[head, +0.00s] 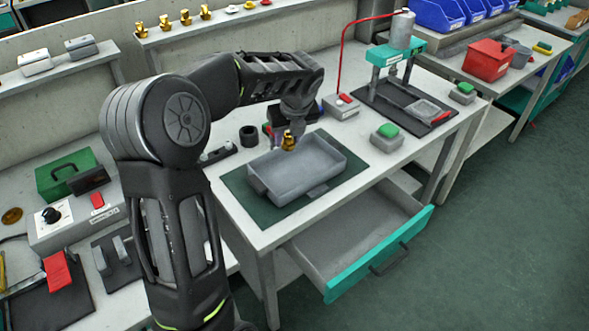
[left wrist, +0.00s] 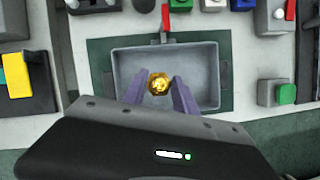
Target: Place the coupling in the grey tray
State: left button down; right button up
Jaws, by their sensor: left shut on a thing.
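The coupling is a small golden brass piece (head: 288,141), held between the fingertips of my left gripper (head: 291,128). In the left wrist view the coupling (left wrist: 159,84) shows between the two purple-grey fingers of the left gripper (left wrist: 160,92), which are shut on it. The grey tray (head: 318,163) is an open rectangular box on a dark green mat, and it looks empty. In the left wrist view the coupling appears over the interior of the tray (left wrist: 208,75). It looks held above the tray floor; the exact height is hard to tell. My right gripper is not in view.
The green mat (head: 244,193) lies under the tray on the bench. A teal-fronted drawer (head: 378,255) stands open below. A press with a teal frame (head: 392,58) and a green button box (head: 387,136) stand to the right. A dark ring (head: 249,136) sits behind the tray.

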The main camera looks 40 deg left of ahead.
pick_arm(q)
notch_tip(320, 180, down, 6)
jog(key=shift+f, duration=0.1)
jog(key=shift+f, duration=1.85)
jog(key=shift+f, duration=0.15)
jog(key=c, duration=1)
grip_release()
jog(key=shift+o, duration=0.2)
